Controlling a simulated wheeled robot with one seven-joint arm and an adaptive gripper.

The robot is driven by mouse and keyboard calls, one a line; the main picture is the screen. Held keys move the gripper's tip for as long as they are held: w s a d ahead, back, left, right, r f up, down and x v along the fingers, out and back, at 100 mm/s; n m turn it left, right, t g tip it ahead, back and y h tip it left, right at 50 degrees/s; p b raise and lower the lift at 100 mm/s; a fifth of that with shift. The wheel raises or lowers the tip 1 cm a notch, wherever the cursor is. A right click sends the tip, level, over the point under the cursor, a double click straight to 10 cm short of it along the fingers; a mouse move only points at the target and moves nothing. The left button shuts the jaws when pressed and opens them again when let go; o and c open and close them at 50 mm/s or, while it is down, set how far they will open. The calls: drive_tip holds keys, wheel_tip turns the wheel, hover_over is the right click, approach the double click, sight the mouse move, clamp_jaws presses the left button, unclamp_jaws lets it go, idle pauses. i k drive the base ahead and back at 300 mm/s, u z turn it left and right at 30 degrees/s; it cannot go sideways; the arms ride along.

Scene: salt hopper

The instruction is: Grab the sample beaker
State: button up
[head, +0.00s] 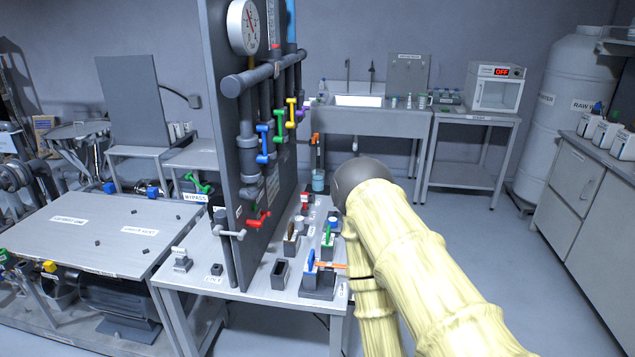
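A small clear beaker with pale blue contents (318,181) stands upright at the far end of the pipe panel, below an orange-handled tap (315,139). I cannot read any label on it. Several small vessels (408,102) stand on the back bench by the sink, too small to tell apart. My arm, in a pale yellow ribbed cover, rises from the lower right to a dark joint right of the beaker and bends back down. My gripper does not show in this view.
The work table (250,290) carries the grey pipe panel (262,190) with coloured valves, and several small holders with blue and green items (311,260). A sink bench (375,120) stands behind. The floor (480,240) to the right is clear.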

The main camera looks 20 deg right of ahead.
sight(318, 175)
drive_tip(key=z, duration=0.25)
drive_tip(key=i, duration=0.85)
drive_tip(key=z, duration=0.1)
